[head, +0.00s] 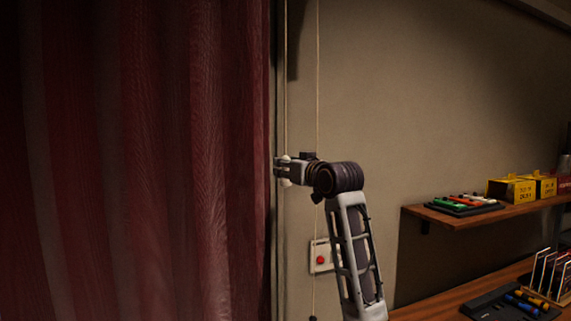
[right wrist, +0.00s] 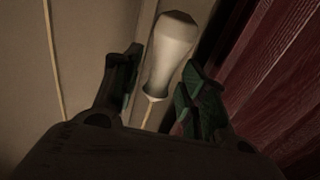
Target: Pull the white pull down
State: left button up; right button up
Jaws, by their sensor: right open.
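The white pull (right wrist: 170,50) is a pale, bulb-shaped handle on a thin cord. In the right wrist view it stands between the two fingers of my right gripper (right wrist: 158,105), which is open around it. In the head view the white pull (head: 285,182) hangs beside the curtain's right edge, mostly hidden by my right gripper (head: 284,170). I cannot tell whether a finger touches the pull. My left gripper is out of sight.
A dark red curtain (head: 190,150) fills the left side, close to my right gripper. A second cord (head: 318,90) hangs to the right, before a wall box with a red button (head: 320,258). A wooden shelf (head: 470,218) with yellow boxes (head: 511,189) is at right.

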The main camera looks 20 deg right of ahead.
jog(key=shift+w+a, duration=0.2)
jog(key=shift+w, duration=0.55)
grip_shut()
